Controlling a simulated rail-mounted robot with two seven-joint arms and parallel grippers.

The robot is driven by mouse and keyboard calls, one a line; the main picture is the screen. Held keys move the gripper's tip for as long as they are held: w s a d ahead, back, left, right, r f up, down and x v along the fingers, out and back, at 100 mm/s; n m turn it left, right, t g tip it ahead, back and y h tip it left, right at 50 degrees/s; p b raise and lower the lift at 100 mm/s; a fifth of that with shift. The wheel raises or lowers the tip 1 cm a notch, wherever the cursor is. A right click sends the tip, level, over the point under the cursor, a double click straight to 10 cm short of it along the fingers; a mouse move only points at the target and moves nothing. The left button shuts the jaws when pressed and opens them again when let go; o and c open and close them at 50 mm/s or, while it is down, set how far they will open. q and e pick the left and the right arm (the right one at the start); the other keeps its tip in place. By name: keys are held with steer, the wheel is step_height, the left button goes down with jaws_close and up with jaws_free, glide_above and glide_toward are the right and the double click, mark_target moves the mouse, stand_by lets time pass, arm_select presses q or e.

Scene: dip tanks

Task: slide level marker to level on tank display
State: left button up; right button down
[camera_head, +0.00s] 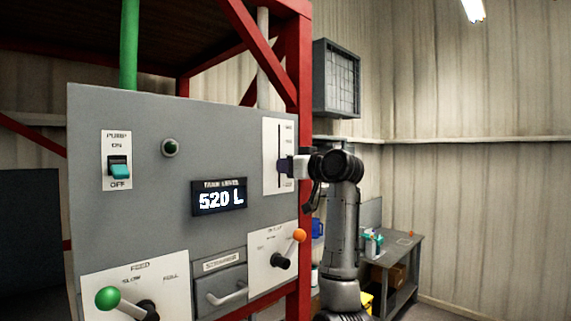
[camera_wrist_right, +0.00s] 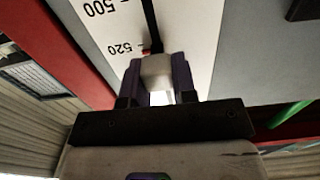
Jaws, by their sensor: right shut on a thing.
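The tank display (camera_head: 219,197) on the grey panel reads 520 L. The level scale (camera_head: 270,130) is a white plate with a dark vertical slot, right of the display. My right gripper (camera_head: 284,167) is at the slot's lower part. In the wrist view my right gripper (camera_wrist_right: 157,80) is shut on the pale level marker (camera_wrist_right: 156,66), its fingers on both sides. The 500 label shows farther along the scale. The fingers hide part of the marker. My left gripper is out of view.
The panel (camera_head: 140,220) also carries a pump switch (camera_head: 119,168), a green-knobbed lever (camera_head: 108,298), an orange-knobbed lever (camera_head: 299,235) and a scraper drawer (camera_head: 220,290). A red frame post (camera_head: 299,70) stands close by my right arm. A workbench (camera_head: 402,252) stands behind at right.

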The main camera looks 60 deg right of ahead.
steer(key=shift+f, duration=0.35)
steer(key=c, duration=0.9)
jaws_free()
steer(key=shift+s+a+b, duration=0.15)
steer(key=shift+s+b, duration=0.2)
steer(key=shift+s, duration=0.2)
steer(key=b+v, duration=0.4)
steer(key=v, duration=0.8)
steer(key=shift+s+a, duration=0.1)
steer(key=shift+s, duration=0.25)
steer(key=shift+r, duration=0.1)
